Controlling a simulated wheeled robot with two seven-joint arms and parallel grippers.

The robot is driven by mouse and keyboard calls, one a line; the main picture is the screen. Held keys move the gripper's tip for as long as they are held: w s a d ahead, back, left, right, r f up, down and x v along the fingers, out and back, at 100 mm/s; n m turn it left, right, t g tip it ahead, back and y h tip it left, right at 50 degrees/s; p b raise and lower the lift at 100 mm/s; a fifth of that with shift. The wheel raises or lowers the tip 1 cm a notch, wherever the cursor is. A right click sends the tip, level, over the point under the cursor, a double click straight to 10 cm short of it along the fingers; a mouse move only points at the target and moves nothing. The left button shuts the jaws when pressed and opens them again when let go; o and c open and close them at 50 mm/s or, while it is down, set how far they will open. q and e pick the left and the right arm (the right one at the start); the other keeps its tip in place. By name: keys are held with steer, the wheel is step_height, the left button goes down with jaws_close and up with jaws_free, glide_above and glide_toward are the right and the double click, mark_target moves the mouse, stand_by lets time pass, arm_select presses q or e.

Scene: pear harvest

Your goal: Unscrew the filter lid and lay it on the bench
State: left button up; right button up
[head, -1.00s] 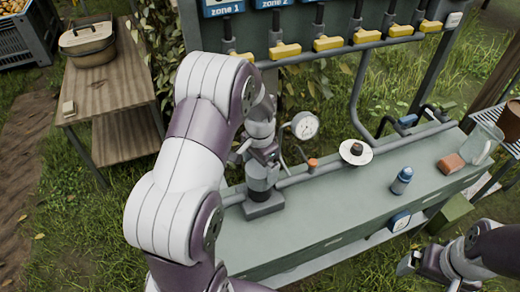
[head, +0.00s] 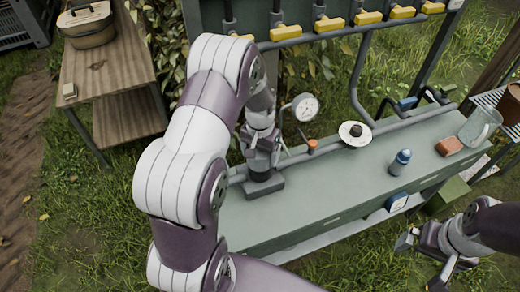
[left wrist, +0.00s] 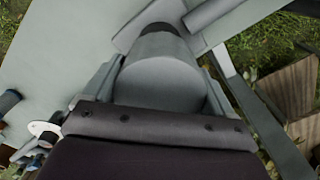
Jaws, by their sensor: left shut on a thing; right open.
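The filter (head: 263,172) stands upright on the bench, a grey cylinder with a dark ring on a square base. My left gripper (head: 262,150) is at its upper end, coming down from above. In the left wrist view, my left gripper's fingers (left wrist: 160,85) are shut on either side of a smooth grey cylinder (left wrist: 160,70), which I take to be the filter lid. In the head view the lid is mostly hidden by the gripper. The green-grey bench (head: 300,215) has bare top in front of the filter. My right gripper (head: 420,258) is open and empty, off the bench's front right.
A gauge (head: 305,107) and a pipe with an orange knob (head: 312,144) stand close right of the filter. A white disc with a dark knob (head: 355,134), blue bottle (head: 400,162), brown block (head: 449,146) and clear jug (head: 480,127) occupy the bench's right part. Yellow valves (head: 369,18) hang behind.

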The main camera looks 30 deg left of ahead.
arm_select(q)
steer(key=n, duration=0.3)
steer(key=n+p, duration=0.1)
steer(key=n, duration=0.1)
steer(key=shift+r, duration=0.25)
steer(key=n, duration=0.3)
steer(key=shift+p, duration=0.35)
steer(key=shift+f+n, duration=0.25)
steer(key=shift+n, duration=0.75)
steer(key=shift+w+a+r+p, duration=0.1)
steer(key=shift+w+r+p, duration=0.15)
steer(key=shift+r+p, duration=0.25)
steer(key=shift+r, duration=0.25)
